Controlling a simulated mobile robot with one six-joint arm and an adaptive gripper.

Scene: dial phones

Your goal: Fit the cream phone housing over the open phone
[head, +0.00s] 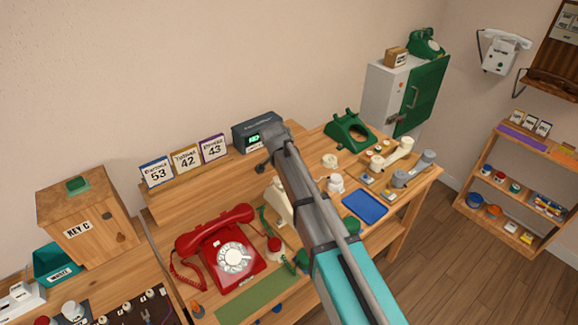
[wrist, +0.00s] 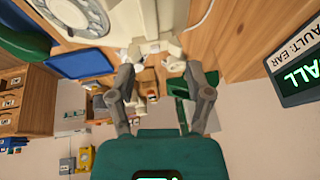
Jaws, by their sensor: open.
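The cream phone housing (head: 280,203) stands on the wooden bench in the head view, mostly hidden behind my arm. In the wrist view a cream body (wrist: 147,20), apparently this housing, fills the top centre, with a round dial (wrist: 80,14) at its left. My gripper (wrist: 160,72) is open. Its two fingers point toward the cream body and appear apart from it; the exact gap is hard to tell. In the head view my arm hides the gripper's fingers. I cannot clearly make out the open phone; it may be behind my arm.
A red dial phone (head: 222,250) stands left of my arm, with a green mat (head: 250,296) in front. A green housing (head: 350,131), a blue tray (head: 365,206) and cream and grey handsets lie to the right. A dark display box (head: 254,131) stands at the back.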

